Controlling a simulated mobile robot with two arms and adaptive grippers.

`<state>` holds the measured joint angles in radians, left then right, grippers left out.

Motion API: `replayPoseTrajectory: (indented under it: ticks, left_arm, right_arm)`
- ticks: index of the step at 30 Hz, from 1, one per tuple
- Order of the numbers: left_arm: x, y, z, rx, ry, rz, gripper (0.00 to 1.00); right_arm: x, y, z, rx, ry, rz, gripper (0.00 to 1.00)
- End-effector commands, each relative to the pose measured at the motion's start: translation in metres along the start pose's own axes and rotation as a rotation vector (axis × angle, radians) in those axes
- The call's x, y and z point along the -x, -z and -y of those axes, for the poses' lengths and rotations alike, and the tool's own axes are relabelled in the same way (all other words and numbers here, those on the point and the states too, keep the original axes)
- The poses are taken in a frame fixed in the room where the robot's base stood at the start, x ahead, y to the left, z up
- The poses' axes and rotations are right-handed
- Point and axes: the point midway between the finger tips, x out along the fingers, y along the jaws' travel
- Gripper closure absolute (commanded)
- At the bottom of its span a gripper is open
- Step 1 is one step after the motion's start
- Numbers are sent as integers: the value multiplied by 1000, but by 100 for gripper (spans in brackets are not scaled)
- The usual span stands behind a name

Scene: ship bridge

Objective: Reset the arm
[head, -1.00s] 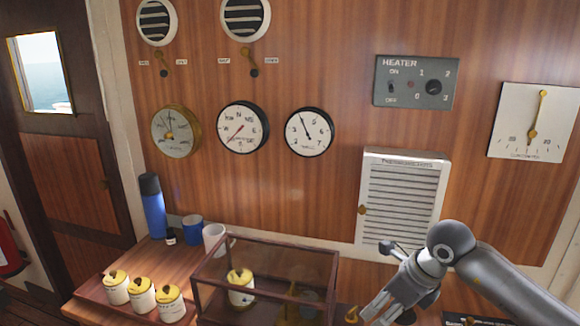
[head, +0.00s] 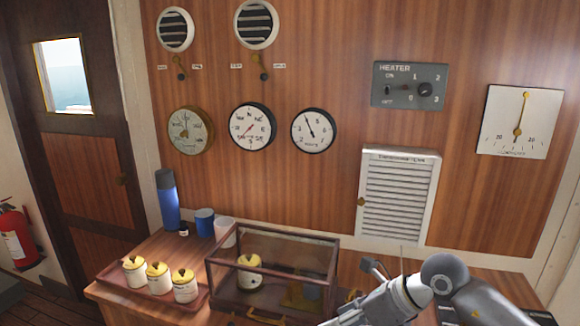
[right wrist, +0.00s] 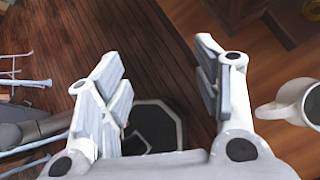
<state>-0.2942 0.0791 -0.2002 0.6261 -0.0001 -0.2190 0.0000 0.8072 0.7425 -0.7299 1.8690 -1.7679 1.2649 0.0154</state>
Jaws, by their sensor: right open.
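My right arm comes into the head view from the lower right, with its right gripper (head: 368,298) low in front of the desk, to the right of the glass case. In the right wrist view the right gripper (right wrist: 160,85) has its two fingers wide apart, with nothing between them. A white mug (right wrist: 296,102) is just right of the right finger in that view, apart from it. My left arm and gripper are not in view.
A glass case (head: 325,240) with a yellow-lidded jar stands on the desk. Left of it are several similar jars on a tray (head: 113,277), a blue bottle (head: 168,205), a blue cup (head: 204,222) and a white mug (head: 226,236). A heater panel (head: 409,86) is on the wall.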

Motion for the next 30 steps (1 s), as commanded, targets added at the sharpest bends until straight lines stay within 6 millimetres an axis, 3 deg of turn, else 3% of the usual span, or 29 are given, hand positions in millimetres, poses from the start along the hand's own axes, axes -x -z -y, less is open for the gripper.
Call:
replayPoseTrajectory:
  ticks: [4,8,12,14,17,19,23,26,30]
  left_arm:
    - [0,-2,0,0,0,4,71]
    - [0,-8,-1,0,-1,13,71]
    - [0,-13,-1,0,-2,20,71]
    - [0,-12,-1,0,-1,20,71]
    - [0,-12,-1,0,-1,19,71]
    - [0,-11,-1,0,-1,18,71]
    - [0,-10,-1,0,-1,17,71]
    - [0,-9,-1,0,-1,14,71]
    - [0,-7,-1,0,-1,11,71]
  right_arm:
    - [-13,-22,-45,-49,-160,154,41]
    - [-11,-50,-92,-146,-343,349,41]
    - [16,-88,-130,-357,-568,626,41]
    - [33,-101,-134,-472,-650,745,41]
    - [61,-114,-125,-692,-759,934,41]
    - [79,-116,-107,-866,-814,1060,41]
    - [99,-98,-60,-1225,-861,1265,41]
    - [101,-65,-20,-1529,-844,1394,41]
    - [83,7,26,-1982,-734,1517,41]
